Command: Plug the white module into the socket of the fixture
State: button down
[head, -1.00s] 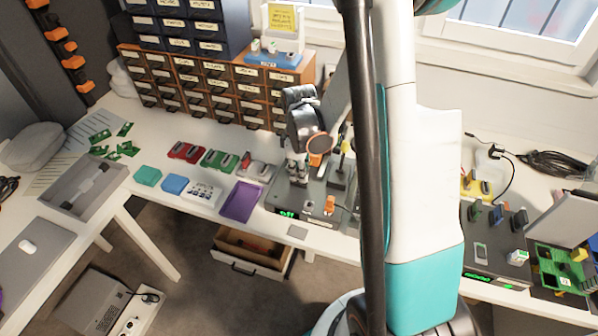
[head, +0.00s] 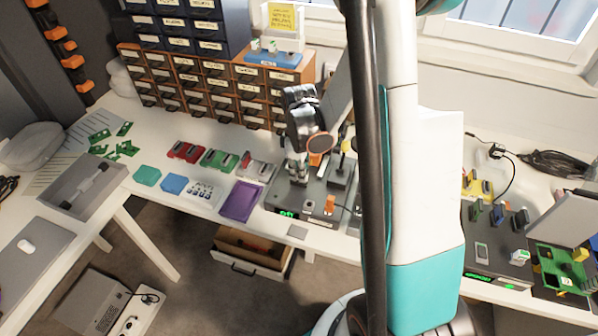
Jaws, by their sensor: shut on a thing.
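My gripper (head: 298,176) points down over the dark grey fixture (head: 318,212) on the bench, at its back left part. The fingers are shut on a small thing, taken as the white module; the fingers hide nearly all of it. The fixture has a green lit display on its front, an orange part, a small white part and a black upright lever on top. The socket under the fingertips is hidden, so I cannot tell whether the module touches it. My arm covers the fixture's right side.
A purple tray (head: 240,202) and red, green and grey holders (head: 220,160) lie left of the fixture. Drawer cabinets (head: 215,85) stand behind. A second dark box (head: 490,262) with a green display stands at right, beside a green board (head: 560,268). Bare bench shows in front of the cabinets.

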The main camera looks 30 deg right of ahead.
jog(key=shift+f+b, duration=0.3)
dwell(0.4)
jog(key=c, duration=1.7)
grip_release()
jog(key=shift+o, duration=0.2)
jog(key=shift+r, duration=0.1)
notch_tip(320, 180, up, 12)
